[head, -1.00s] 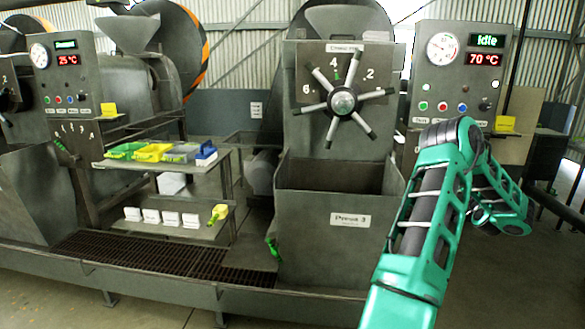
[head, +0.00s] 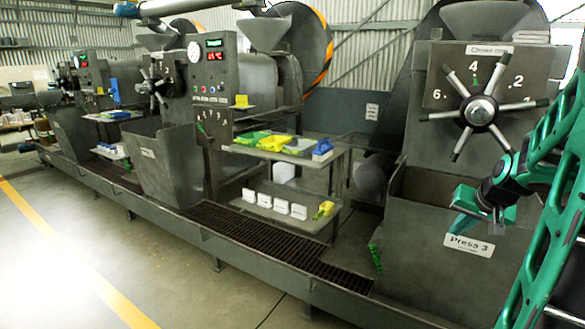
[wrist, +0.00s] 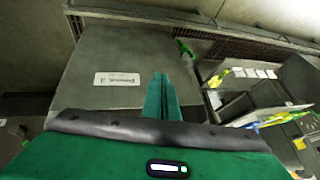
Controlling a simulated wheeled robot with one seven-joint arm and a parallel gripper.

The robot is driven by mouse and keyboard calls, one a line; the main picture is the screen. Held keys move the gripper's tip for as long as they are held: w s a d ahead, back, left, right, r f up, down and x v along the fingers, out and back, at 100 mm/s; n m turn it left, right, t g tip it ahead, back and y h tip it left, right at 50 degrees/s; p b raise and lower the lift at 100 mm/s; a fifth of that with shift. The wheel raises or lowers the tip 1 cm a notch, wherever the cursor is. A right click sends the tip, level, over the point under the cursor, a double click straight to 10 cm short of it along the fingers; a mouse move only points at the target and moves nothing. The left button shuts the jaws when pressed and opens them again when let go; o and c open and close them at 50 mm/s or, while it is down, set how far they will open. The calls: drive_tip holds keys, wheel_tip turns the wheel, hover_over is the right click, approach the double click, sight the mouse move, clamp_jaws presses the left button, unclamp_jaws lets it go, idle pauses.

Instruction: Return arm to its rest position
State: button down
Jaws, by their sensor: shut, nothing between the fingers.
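My arm is green with black joints and stands at the right edge of the head view, in front of Press 3. My gripper (head: 464,208) points left there, near the Press 3 label (head: 468,245). In the wrist view my gripper's fingers (wrist: 160,98) are together with nothing between them. The Press 3 hopper (head: 400,262) is behind the gripper. It also shows in the wrist view (wrist: 110,55), apparently apart from the fingers.
The star-shaped choke wheel (head: 479,111) is above the gripper. A shelf (head: 335,156) with coloured trays is left of Press 3. A lower shelf (head: 320,225) holds white cards. Floor with a yellow line (head: 80,265) is clear at lower left.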

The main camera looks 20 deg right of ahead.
drive_tip(key=s+a+f+n+g+y, duration=0.2)
drive_tip(key=s+a+g, duration=0.4)
drive_tip(key=s+a, duration=1.4)
drive_tip(key=shift+a+n+y, duration=0.3)
drive_tip(key=shift+a+n, duration=0.1)
drive_tip(key=shift+a, duration=0.25)
